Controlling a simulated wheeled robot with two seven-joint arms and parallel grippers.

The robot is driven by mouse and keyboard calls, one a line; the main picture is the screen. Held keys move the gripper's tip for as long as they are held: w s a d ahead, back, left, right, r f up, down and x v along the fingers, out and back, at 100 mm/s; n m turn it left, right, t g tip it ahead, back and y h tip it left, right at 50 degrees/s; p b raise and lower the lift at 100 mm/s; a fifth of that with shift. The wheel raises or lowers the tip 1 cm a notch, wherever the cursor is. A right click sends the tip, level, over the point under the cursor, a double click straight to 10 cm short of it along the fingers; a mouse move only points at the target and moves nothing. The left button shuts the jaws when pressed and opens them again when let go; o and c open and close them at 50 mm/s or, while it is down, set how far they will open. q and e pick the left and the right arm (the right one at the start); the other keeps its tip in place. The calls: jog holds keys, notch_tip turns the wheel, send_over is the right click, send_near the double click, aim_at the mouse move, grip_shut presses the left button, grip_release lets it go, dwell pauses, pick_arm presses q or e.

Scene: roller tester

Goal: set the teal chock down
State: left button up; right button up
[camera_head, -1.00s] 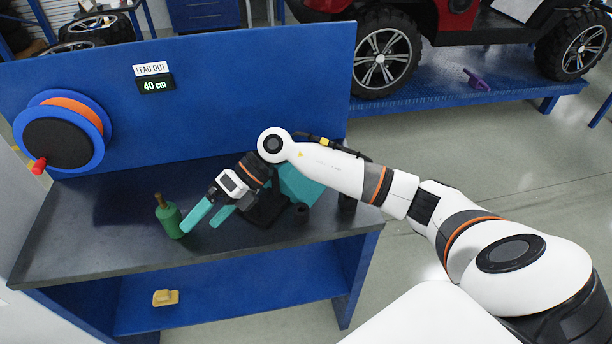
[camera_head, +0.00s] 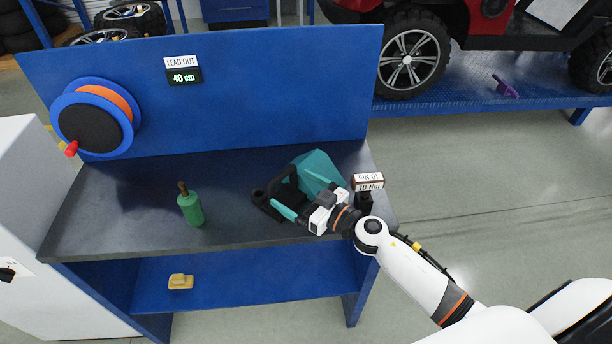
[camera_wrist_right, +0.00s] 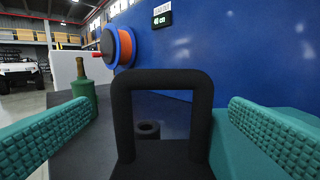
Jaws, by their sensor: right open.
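The teal chock (camera_head: 318,168), a wedge with a black loop handle (camera_head: 288,182), rests on the dark bench top (camera_head: 120,215) near its right end. My right gripper (camera_head: 296,198) is open at the chock's near side, partly covering it. In the right wrist view the black handle (camera_wrist_right: 160,78) stands between the two spread teal fingers (camera_wrist_right: 160,108), with a gap visible on each side near the tips. Part of the teal chock body (camera_wrist_right: 292,118) shows behind the right finger. My left gripper is not in view.
A green bottle (camera_head: 191,209) stands left of the chock. A 10 Nm tool (camera_head: 368,183) is close to my wrist at the bench's right edge. A cable reel (camera_head: 92,124) hangs on the blue back panel. A yellow block (camera_head: 180,282) lies on the lower shelf.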

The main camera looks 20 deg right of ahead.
send_over(278, 196)
jog(key=shift+s, duration=0.1)
jog(key=shift+c, duration=1.1)
jog(key=c, duration=1.2)
jog(key=shift+d+r, duration=0.1)
jog(key=shift+r, duration=0.05)
jog(key=shift+c, duration=1.4)
